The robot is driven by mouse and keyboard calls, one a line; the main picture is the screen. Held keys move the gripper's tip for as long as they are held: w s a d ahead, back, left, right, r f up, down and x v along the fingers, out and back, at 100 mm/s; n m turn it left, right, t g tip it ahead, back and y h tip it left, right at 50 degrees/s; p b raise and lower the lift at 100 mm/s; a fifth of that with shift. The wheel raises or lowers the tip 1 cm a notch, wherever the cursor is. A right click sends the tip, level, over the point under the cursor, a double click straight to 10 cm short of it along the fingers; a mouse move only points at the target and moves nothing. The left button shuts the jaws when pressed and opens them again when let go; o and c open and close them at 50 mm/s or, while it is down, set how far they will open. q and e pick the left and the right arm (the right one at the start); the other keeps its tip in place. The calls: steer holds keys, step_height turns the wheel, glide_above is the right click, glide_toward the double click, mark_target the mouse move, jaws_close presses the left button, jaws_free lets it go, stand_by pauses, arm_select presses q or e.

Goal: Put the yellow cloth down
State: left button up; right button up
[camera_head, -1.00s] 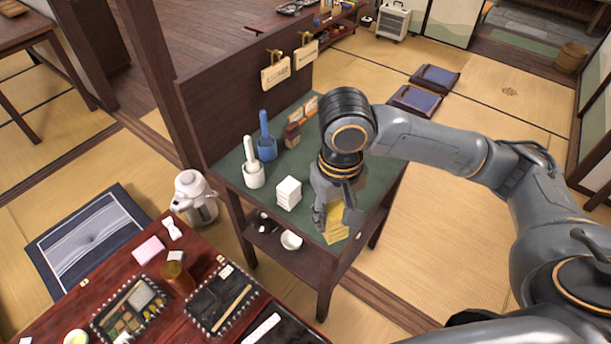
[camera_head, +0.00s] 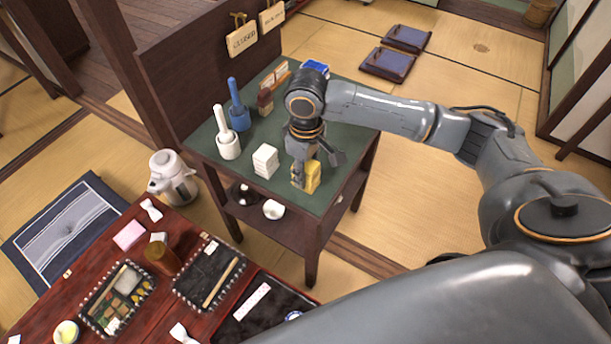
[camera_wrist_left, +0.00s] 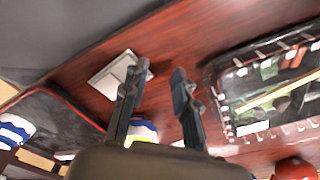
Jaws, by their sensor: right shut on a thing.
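The yellow cloth (camera_head: 313,177) is in my right gripper (camera_head: 305,179) at the front of the small green-topped table (camera_head: 279,190). The right gripper points down and is shut on the cloth, which looks bunched and partly upright between the fingers. The fingers hide part of it. I cannot tell whether the cloth touches the tabletop. In the left wrist view my left gripper (camera_wrist_left: 158,75) is open, with nothing between its fingers, above a red-brown lacquered table (camera_wrist_left: 190,45).
A white block stack (camera_head: 265,160), a white mortar (camera_head: 229,146) and a blue mortar (camera_head: 239,117) stand left of the right gripper. A white bowl (camera_head: 273,209) sits on the lower shelf. A kettle (camera_head: 172,178) stands beside the table. The green top's front strip is clear.

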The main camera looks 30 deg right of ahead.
mark_target(305, 170)
steer(key=w+f, duration=0.1)
steer(key=w+d+f, duration=0.1)
steer(key=shift+f, duration=0.35)
arm_select(q)
steer(key=shift+r, duration=0.2)
arm_select(e)
steer(key=shift+w+f, duration=0.15)
steer(key=shift+f, duration=0.75)
steer(key=shift+w+f, duration=0.1)
steer(key=shift+f, duration=0.8)
steer(key=o, duration=1)
steer(key=shift+f, duration=0.1)
arm_select(q)
steer(key=shift+f, duration=0.2)
arm_select(e)
step_height(305, 170, up, 12)
steer(key=shift+r, duration=0.15)
